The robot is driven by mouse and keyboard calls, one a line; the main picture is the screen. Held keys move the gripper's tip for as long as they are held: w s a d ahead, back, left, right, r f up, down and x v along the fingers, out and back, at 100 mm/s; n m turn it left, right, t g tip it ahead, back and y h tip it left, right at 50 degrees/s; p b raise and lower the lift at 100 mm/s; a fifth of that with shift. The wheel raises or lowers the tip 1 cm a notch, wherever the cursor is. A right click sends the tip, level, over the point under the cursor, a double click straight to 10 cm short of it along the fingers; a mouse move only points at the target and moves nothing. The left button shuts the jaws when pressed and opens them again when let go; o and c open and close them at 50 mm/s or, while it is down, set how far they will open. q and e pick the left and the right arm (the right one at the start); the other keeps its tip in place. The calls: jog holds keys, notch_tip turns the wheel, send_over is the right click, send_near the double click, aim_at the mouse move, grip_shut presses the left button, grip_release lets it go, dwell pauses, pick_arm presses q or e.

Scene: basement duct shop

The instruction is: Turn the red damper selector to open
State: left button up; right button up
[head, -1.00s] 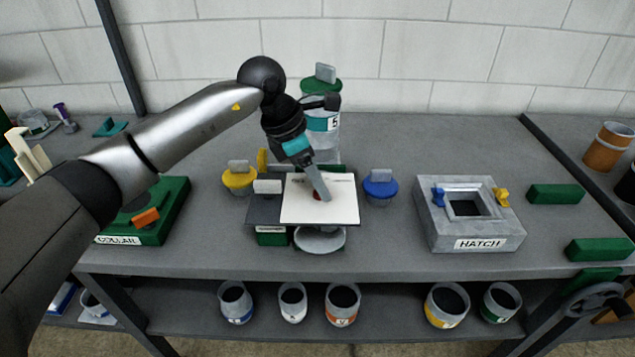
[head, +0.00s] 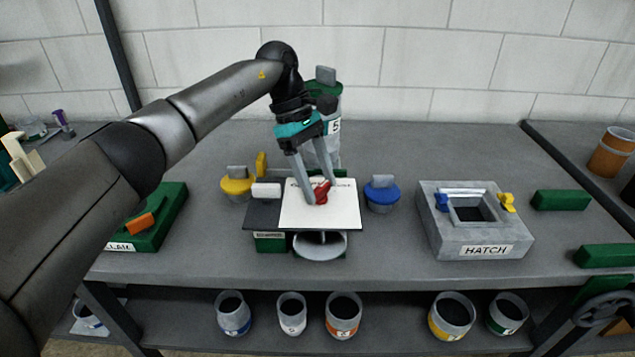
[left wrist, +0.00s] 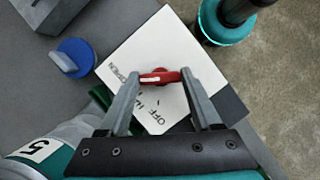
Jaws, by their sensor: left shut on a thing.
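The red damper selector (head: 321,192) is a small lever on a white panel (head: 290,213) on the bench; it also shows in the left wrist view (left wrist: 160,77). My left gripper (head: 320,193) reaches down over the panel and is shut on the selector, one finger at each end of the lever. In the left wrist view the panel (left wrist: 135,50) carries an OPEN label beside the lever's left end and an OFF label lower down. Another printed mark between them is partly hidden by a finger. My right gripper is not in view.
A yellow-lidded pot (head: 237,187) and a blue-lidded pot (head: 381,194) flank the panel. A green-topped canister marked 5 (head: 335,127) stands behind it. The grey HATCH box (head: 430,215) is to the right, a green base (head: 170,215) to the left.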

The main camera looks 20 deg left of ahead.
pick_arm(q)
jog(key=shift+w+m+g+y, duration=0.1)
jog(key=shift+m+g+y, duration=0.2)
jog(key=shift+m, duration=0.6)
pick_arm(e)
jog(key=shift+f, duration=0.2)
pick_arm(q)
jog(key=o, duration=1.4)
jog(key=shift+r, duration=0.15)
